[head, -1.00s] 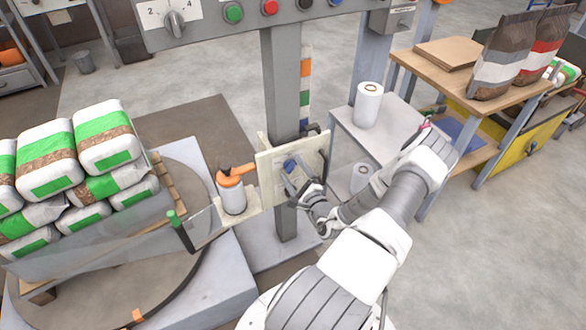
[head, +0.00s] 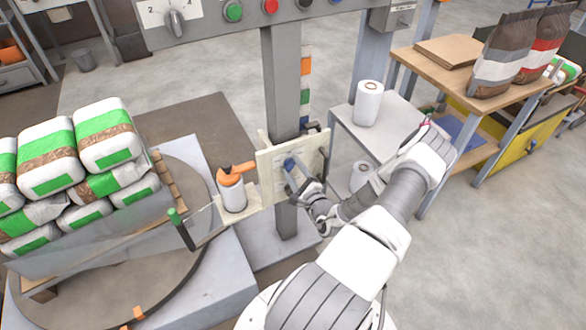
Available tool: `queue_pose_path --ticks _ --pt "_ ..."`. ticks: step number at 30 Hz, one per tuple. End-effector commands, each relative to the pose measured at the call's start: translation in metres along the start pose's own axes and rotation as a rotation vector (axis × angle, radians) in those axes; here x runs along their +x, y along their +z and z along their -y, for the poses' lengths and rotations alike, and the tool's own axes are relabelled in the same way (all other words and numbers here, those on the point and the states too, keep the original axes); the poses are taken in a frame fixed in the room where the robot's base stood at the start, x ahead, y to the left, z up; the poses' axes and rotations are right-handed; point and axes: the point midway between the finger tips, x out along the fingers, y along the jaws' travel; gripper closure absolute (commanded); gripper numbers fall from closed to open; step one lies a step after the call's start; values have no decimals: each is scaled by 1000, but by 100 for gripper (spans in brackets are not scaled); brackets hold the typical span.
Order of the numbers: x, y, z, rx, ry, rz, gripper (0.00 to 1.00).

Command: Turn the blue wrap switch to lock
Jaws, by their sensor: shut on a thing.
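The blue wrap switch (head: 289,164) sits on a cream panel (head: 267,185) fixed to the grey post, near the middle of the head view. My gripper (head: 296,174) reaches the panel from the right and is shut on the switch. Its fingers cover part of the switch, so only some of the blue shows. Any lock marking on the panel is too small to read.
Left of the panel is a film roll with an orange top (head: 232,188) beside a turntable (head: 95,310) carrying stacked bags (head: 105,135). A control box (head: 215,22) hangs above. A grey side table (head: 385,125) with white rolls stands right.

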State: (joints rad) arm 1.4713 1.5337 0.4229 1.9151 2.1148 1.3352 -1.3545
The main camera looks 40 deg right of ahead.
Motion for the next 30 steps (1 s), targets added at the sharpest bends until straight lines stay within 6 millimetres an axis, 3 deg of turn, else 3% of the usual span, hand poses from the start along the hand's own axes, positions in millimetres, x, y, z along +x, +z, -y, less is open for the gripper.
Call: queue_pose_path --ticks 12,25,26,30 --pt "0 1 3 336 1 -1 96" --pt "0 -1 2 387 0 -1 96" --pt "0 -1 2 387 0 -1 38" --pt "0 0 2 386 0 -1 13"
